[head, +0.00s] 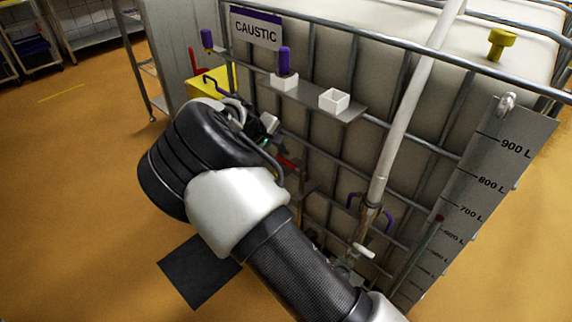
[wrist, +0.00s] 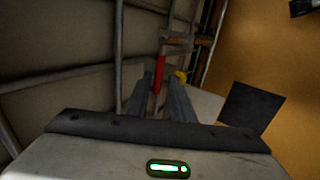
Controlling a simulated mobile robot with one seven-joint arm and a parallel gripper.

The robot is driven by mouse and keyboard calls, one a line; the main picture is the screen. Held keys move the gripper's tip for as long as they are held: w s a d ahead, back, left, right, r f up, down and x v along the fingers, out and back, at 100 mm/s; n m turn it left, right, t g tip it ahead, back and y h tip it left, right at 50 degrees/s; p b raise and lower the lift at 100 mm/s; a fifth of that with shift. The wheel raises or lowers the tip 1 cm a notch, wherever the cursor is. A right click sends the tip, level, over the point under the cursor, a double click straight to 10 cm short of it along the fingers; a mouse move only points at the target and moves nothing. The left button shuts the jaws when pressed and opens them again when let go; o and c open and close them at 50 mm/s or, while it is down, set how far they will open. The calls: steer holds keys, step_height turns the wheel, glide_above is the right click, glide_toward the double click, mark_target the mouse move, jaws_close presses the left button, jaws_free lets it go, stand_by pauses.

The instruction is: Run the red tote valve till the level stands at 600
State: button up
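The caged tote (head: 385,95) has a CAUSTIC sign (head: 256,28). A level board (head: 478,170) at its right is marked in litres; a small dark red marker (head: 438,219) sits between the 700 and 600 marks, its exact reading too small to tell. A red valve handle (head: 288,163) shows low on the cage beside my wrist. In the wrist view the red handle (wrist: 160,75) stands upright between and beyond my fingertips. My gripper (wrist: 160,88) is open there, with the fingers apart; contact with the handle cannot be told. The head view mostly hides it behind my arm.
A white pipe (head: 410,110) runs down the tote to purple-handled fittings (head: 370,208). A dark mat (head: 198,272) lies on the floor.

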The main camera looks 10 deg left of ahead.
mark_target(289, 164)
steer(key=b+x, duration=0.1)
steer(key=x, duration=0.4)
steer(key=shift+w+d+f, duration=0.1)
steer(key=shift+w+f, duration=0.05)
steer(key=shift+f, duration=0.15)
jaws_close()
